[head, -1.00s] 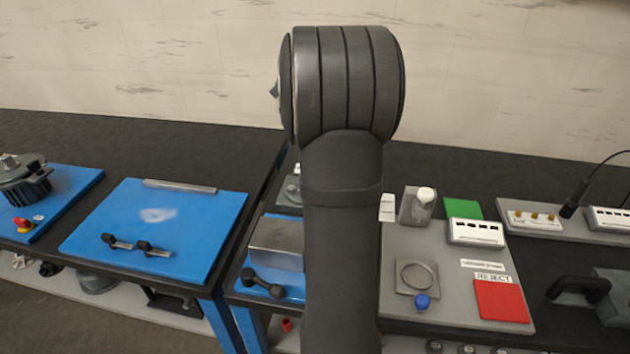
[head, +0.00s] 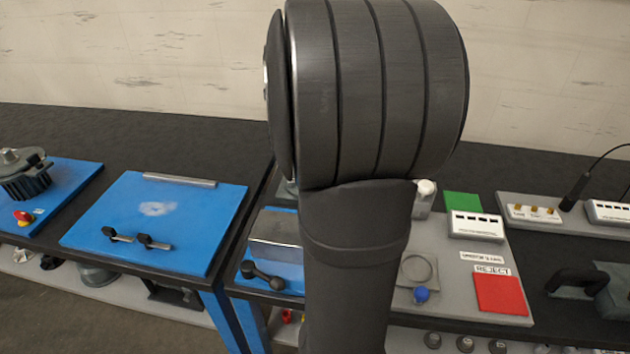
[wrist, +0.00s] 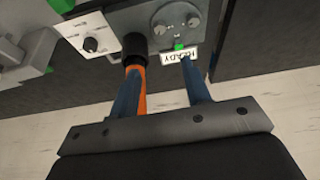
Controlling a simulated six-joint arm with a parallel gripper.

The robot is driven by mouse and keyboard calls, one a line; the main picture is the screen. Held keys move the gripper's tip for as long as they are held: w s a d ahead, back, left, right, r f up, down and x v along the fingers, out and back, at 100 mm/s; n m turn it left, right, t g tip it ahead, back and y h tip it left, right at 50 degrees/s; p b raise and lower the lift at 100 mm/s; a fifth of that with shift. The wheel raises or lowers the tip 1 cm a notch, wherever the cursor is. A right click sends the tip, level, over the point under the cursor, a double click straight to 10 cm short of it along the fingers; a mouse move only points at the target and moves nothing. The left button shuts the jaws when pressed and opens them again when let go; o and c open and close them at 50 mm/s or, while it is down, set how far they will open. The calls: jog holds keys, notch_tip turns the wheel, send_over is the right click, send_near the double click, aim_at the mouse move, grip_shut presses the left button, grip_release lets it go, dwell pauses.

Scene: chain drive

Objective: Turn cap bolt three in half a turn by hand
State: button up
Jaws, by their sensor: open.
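My gripper (wrist: 160,68) shows in the wrist view as two blue fingers standing apart, with nothing between their tips. Its tips point toward a grey block (wrist: 172,25) with a round plate that carries dark round heads. A small green piece (wrist: 179,46) and a white READY label (wrist: 180,56) lie by the right fingertip. An orange rod or cable (wrist: 139,100) runs beside the left finger up to a black cylinder (wrist: 134,46); contact with the finger cannot be told. I cannot pick out cap bolt three in either view. The head view hides the gripper behind my arm.
In the head view, a blue board with two black-knobbed parts (head: 150,215) lies left. Right of my arm are a blue knob (head: 421,295), a red REJECT pad (head: 500,294) and a green pad (head: 463,203).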

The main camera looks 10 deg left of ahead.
jog(key=x, duration=1.6)
jog(key=shift+f, duration=0.35)
grip_shut()
